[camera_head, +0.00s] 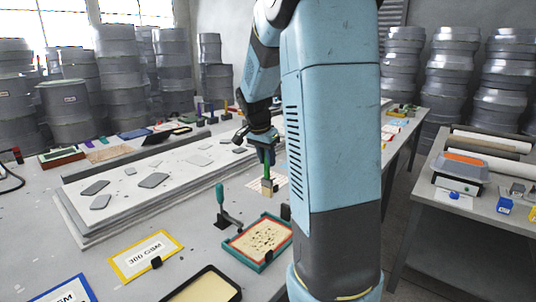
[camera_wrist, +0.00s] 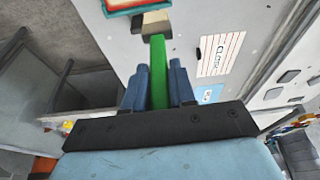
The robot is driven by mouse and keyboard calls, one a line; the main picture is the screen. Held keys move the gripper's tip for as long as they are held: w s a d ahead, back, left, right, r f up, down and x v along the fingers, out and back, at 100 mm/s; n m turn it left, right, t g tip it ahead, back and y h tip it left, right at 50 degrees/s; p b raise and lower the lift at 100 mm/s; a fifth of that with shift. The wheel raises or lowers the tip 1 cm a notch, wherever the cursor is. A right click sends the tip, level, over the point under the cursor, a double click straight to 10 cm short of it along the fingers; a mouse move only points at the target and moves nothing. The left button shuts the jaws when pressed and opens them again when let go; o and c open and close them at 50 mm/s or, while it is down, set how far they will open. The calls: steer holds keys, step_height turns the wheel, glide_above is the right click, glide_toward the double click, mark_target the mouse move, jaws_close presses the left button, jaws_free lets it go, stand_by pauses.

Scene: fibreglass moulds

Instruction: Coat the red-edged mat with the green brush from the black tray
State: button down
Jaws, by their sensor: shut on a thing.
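The red-edged mat (camera_head: 258,241) lies on the table in a teal frame, with a pale, dark-speckled surface. In the wrist view, a corner of its frame (camera_wrist: 128,10) shows at the top edge. My gripper (camera_head: 266,153) is shut on the green brush (camera_head: 267,187), its pale head pointing down. The brush is above the table, behind the mat in the head view. In the wrist view, the green handle (camera_wrist: 160,78) stands between my two blue fingers (camera_wrist: 160,85). A black tray (camera_head: 236,291) with pale contents is at the bottom, partly cut off.
A white sheet with red lines (camera_wrist: 220,55) lies near the brush. A large pale slab (camera_head: 128,197) fills the back left.

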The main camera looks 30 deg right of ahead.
mark_target(267, 171)
steer(key=shift+s+x, duration=0.15)
steer(key=shift+x, duration=0.9)
steer(key=shift+s+x, duration=0.15)
steer(key=shift+x, duration=0.95)
steer(key=shift+f, duration=0.35)
steer(key=shift+a, duration=0.1)
